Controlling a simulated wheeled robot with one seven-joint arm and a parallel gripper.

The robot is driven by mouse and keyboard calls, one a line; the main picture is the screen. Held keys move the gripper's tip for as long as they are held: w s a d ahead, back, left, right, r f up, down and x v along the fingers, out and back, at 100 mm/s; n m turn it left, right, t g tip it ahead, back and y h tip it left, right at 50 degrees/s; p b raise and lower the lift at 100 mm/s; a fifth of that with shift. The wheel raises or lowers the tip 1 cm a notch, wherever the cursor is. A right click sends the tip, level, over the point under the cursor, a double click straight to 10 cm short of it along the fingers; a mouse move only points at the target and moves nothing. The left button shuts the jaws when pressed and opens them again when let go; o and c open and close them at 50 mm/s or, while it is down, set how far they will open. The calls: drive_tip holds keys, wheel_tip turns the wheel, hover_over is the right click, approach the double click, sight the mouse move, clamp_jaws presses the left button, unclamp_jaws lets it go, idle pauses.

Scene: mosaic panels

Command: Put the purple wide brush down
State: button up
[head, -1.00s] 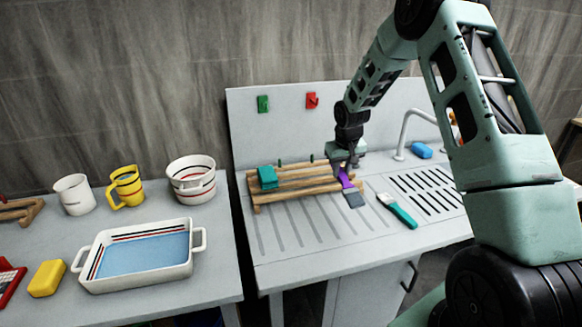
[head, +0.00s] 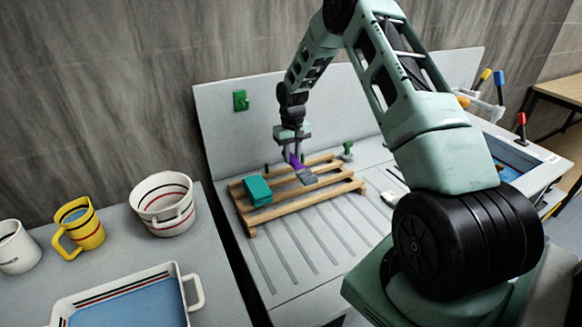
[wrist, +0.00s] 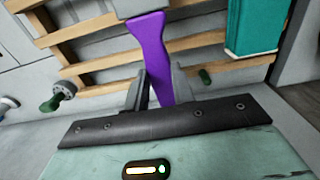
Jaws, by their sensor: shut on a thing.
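My gripper (head: 292,152) is shut on the purple wide brush (head: 297,162). The brush is tilted, with its grey head (head: 307,177) pointing down and towards the camera, over the wooden slatted rack (head: 262,217). In the wrist view the purple handle (wrist: 150,45) runs between the fingers (wrist: 157,92), with the rack slats (wrist: 100,28) behind it. I cannot tell whether the brush head touches the slats. A teal block (head: 257,190) lies on the rack's left part, and it also shows in the wrist view (wrist: 254,28).
A green peg (head: 347,150) stands behind the rack's right end. A green hook (head: 240,100) is on the back panel. The grooved drainboard (head: 290,268) in front is clear. A striped bowl (head: 165,203), yellow mug (head: 78,228) and tray (head: 193,292) stand on the left table.

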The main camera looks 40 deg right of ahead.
sight(292, 167)
drive_tip(key=shift+f+p, duration=0.95)
drive_tip(key=shift+f, duration=1.9)
drive_tip(key=o, duration=1)
